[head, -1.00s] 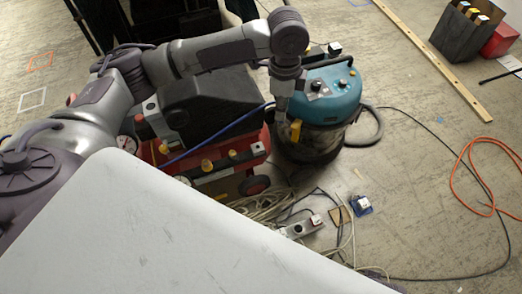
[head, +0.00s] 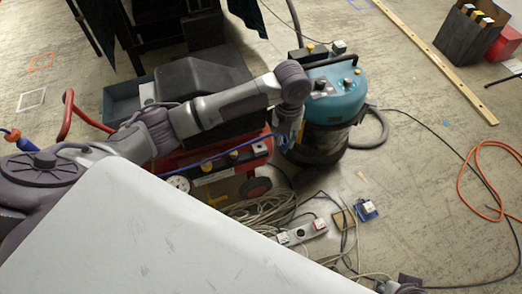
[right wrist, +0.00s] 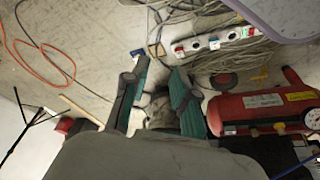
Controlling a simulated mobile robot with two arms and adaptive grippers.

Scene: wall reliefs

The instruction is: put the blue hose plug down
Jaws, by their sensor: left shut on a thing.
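My left gripper (head: 287,138) hangs in front of the teal vacuum, beside the red compressor (head: 228,160). It is shut on the blue hose plug, which is mostly hidden by the fingers. A blue hose (head: 222,152) runs from the gripper leftward across the compressor. In the right wrist view, my right gripper (right wrist: 158,72) is open and empty, its two teal fingers apart above the floor. The compressor also shows there at the right (right wrist: 262,108).
The teal vacuum (head: 335,95) stands right of the left gripper. A power strip (head: 302,233), coiled cables (head: 262,210) and a small blue box (head: 366,209) lie on the floor. An orange cable (head: 470,190) is at the right. A pale panel (head: 150,240) fills the lower left.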

